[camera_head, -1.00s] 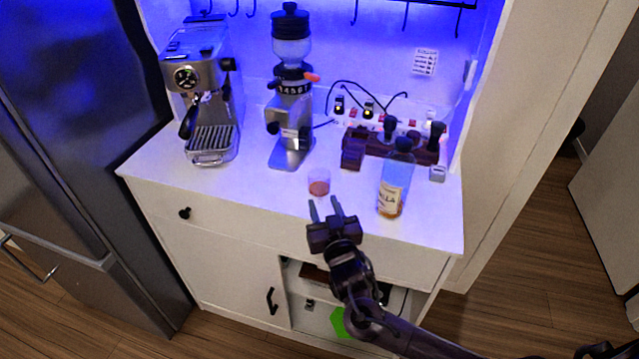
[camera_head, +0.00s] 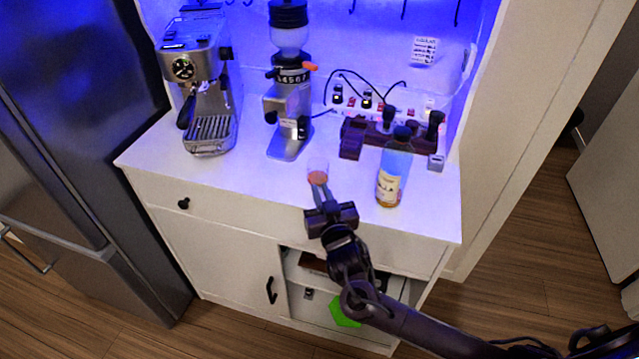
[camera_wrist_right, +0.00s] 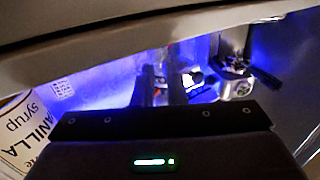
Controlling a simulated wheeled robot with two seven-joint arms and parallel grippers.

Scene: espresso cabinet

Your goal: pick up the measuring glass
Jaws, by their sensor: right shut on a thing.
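The measuring glass (camera_head: 318,169), a small clear cup with a reddish-orange lower part, is at the front middle of the white counter. My right gripper (camera_head: 319,188) reaches it from the front edge, with its fingers close together and shut on the near side of the glass. The fingertips hide part of it. I cannot tell whether the glass still touches the counter. In the right wrist view the dark fingers (camera_wrist_right: 168,82) show, but the glass is not clear. My left gripper is not in view.
A vanilla syrup bottle (camera_head: 393,172) stands close to the right of the gripper. Behind are a coffee grinder (camera_head: 290,105), an espresso machine (camera_head: 205,95) and a dark wooden stand (camera_head: 352,138). The counter left of the glass is clear.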

